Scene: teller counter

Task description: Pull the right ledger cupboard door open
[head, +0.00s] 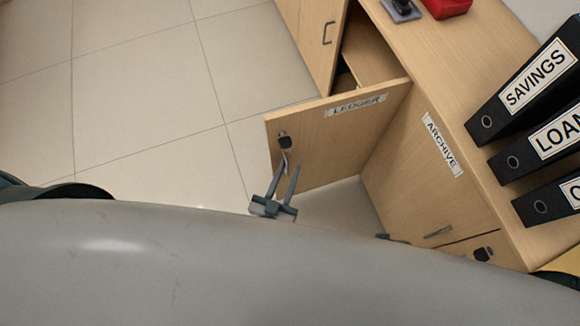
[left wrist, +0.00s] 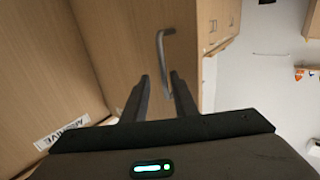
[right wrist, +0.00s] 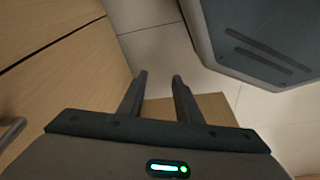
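The ledger door (head: 335,125), light wood with a LEDGER label (head: 357,106), stands swung well out from the cupboard in the head view. A dark fitting (head: 285,141) sits near its outer edge, and its grey bar handle (left wrist: 162,50) shows in the left wrist view. My left gripper (head: 287,172) is at this handle, with its fingers apart and the handle's lower part between them; firm contact does not show. My right gripper (right wrist: 160,77) is open and empty in the right wrist view, low by the cupboard fronts; in the head view it is mostly hidden.
The ARCHIVE door (head: 430,165) is closed beside the ledger door. Another wood door (head: 310,40) with a handle stands beyond the cupboard opening (head: 365,55). Black binders (head: 520,95) and a red object (head: 446,8) sit on the counter. Tiled floor (head: 140,90) at left is clear.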

